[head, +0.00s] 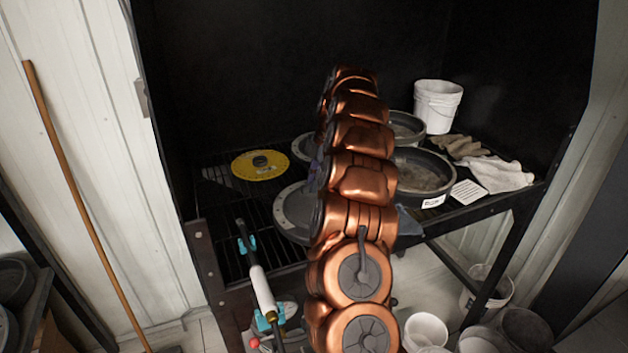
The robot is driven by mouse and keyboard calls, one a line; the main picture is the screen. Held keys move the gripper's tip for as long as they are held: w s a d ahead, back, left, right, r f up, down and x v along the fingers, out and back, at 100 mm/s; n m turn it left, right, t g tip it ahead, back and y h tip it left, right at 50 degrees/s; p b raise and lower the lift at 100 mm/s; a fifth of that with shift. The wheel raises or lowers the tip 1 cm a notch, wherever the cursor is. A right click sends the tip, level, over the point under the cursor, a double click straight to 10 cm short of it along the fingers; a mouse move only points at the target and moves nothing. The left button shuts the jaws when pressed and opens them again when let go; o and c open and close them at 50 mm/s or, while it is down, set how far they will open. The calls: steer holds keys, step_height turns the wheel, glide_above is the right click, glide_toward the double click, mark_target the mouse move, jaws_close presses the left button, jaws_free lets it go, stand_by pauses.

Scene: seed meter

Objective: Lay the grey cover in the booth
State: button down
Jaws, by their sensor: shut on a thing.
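The booth (240,215) is a dark cabinet with a black slatted grate floor. A grey round disc with small holes around its rim (290,212) is at the grate's front middle, partly hidden by my copper arm. A second grey round piece (301,146) shows farther back, also partly hidden. I cannot tell which of them is the grey cover, or whether the front disc rests on the grate or is held. My arm reaches up across the middle of the view into the booth. My gripper is hidden behind it, so its hold does not show.
A yellow disc (246,167) lies on the grate at left. Dark round pans (446,178), a white bucket (437,118), gloves (459,146) and a white cloth (504,179) fill the right. A white-and-teal tool (262,289) stands at the front edge. Buckets (425,331) stand below.

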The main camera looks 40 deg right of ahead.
steer(key=shift+f, duration=0.15)
steer(key=c, duration=1.1)
jaws_free()
steer(key=shift+b+v, duration=0.4)
steer(key=shift+v, duration=0.7)
steer(key=shift+p+v, duration=1.75)
steer(key=shift+v, duration=1)
steer(key=shift+a, duration=0.1)
